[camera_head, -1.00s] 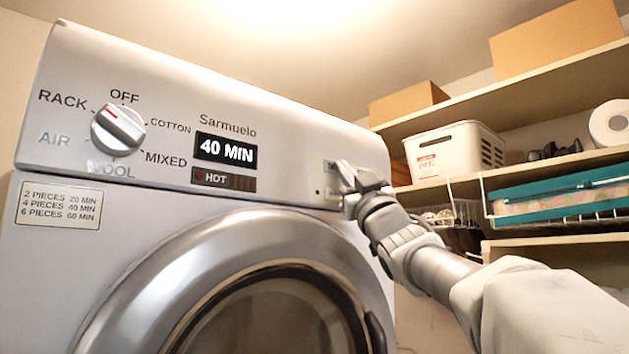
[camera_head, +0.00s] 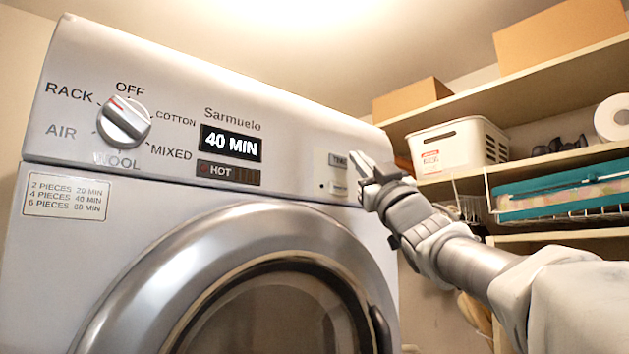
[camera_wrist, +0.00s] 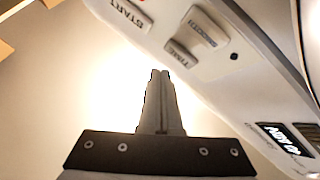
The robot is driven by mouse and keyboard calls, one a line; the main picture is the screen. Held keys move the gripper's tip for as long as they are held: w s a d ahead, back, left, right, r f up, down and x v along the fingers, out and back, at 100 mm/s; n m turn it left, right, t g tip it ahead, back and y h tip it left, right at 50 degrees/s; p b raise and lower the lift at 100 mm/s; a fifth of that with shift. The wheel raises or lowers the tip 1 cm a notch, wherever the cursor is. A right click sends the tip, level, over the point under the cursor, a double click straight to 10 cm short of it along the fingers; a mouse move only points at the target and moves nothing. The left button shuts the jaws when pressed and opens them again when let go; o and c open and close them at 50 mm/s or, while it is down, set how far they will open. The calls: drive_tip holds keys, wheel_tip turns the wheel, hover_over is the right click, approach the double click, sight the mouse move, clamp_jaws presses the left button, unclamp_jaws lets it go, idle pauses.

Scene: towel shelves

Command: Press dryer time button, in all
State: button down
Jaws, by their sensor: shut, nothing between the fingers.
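The dryer (camera_head: 300,150) fills the left and middle of the head view. Its display (camera_head: 231,143) reads 40 MIN. The time button (camera_head: 338,161) is a small grey key at the right end of the panel, and it also shows in the wrist view (camera_wrist: 181,53). My gripper (camera_head: 356,160) is shut and empty, its tips just right of the time button in the head view. In the wrist view the shut fingers (camera_wrist: 160,78) point up beside the panel, below and left of the time button. A gap shows between them there; whether they touch the panel is unclear.
Other buttons sit close by: a start button (camera_wrist: 132,14) and a temperature-like key (camera_wrist: 209,25) with hard-to-read lettering. The knob (camera_head: 123,122) is far left.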

drive_tip(key=s+d, duration=0.2)
drive_tip(key=s, duration=0.1)
drive_tip(key=shift+d, duration=0.1)
idle(0.8)
drive_tip(key=s+d+f+m+g+h, duration=0.2)
drive_tip(key=f+m+g+h, duration=0.25)
drive_tip(key=f, duration=0.85)
drive_tip(key=s+d+f+m+g+h, duration=0.2)
drive_tip(key=f+m+g+h, duration=0.25)
drive_tip(key=f, duration=0.95)
drive_tip(key=s+a+f+g, duration=0.1)
drive_tip(key=s+f+g, duration=0.2)
drive_tip(key=s+f, duration=0.4)
drive_tip(key=s+a+f+n+g, duration=0.1)
drive_tip(key=s+a+f+g, duration=0.1)
drive_tip(key=s+f+g, duration=0.2)
drive_tip(key=s+a+f+g, duration=0.2)
drive_tip(key=s+f, duration=0.8)
drive_tip(key=f, duration=0.7)
drive_tip(key=shift+s+f+g+y, duration=0.15)
drive_tip(key=shift+f+g+y, duration=0.25)
drive_tip(key=shift+g, duration=0.4)
